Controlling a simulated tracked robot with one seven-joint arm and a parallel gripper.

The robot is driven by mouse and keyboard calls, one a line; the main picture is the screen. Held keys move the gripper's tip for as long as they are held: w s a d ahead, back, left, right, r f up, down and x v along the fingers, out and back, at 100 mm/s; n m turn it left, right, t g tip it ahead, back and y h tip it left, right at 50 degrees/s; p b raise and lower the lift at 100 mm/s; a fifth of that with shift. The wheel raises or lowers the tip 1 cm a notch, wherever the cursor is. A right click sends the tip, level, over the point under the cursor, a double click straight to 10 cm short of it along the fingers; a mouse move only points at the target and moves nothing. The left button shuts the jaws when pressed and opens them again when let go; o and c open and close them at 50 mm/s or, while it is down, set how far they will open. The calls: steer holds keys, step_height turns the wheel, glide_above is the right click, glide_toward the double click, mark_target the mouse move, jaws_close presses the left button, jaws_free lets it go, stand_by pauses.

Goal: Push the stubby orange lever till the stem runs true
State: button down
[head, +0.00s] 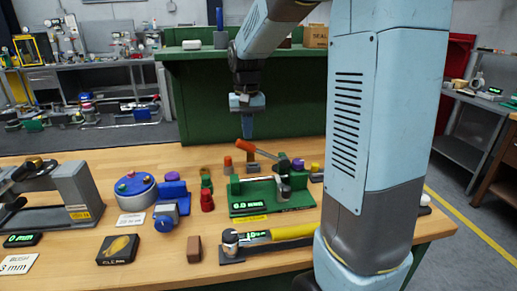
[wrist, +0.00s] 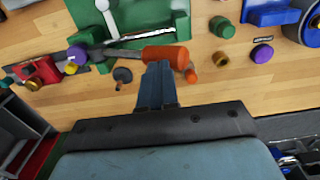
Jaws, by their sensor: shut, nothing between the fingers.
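The orange lever (head: 258,148) is a short thick handle on a dark arm, set on a green fixture (head: 290,200) on the bench. In the head view it slants, with its orange end up and to the left. The fixture's display (head: 247,206) seems to read 0.0 mm. My gripper (head: 247,135) is shut and empty, pointing down just above the orange end. In the wrist view my gripper (wrist: 157,68) overlaps the near edge of the orange handle (wrist: 166,54); I cannot tell whether they touch. The metal stem (wrist: 103,10) is partly cut off by the frame edge.
Left of the fixture stand small knobs, including a red one (head: 207,200), and a blue clamp block (head: 170,200). A torque-wrench-like tool with a yellow grip (head: 293,231) lies in front. A green cabinet (head: 200,95) rises behind the bench.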

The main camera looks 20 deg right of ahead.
steer(key=shift+r, duration=0.15)
steer(key=shift+r, duration=2.4)
steer(key=shift+r, duration=0.1)
steer(key=shift+s+r, duration=0.1)
steer(key=shift+s, duration=0.2)
steer(key=s+n+t, duration=0.2)
steer(key=s+t, duration=0.3)
steer(key=s, duration=1.8)
steer(key=shift+s+r+t, duration=0.2)
steer(key=shift+t, duration=0.1)
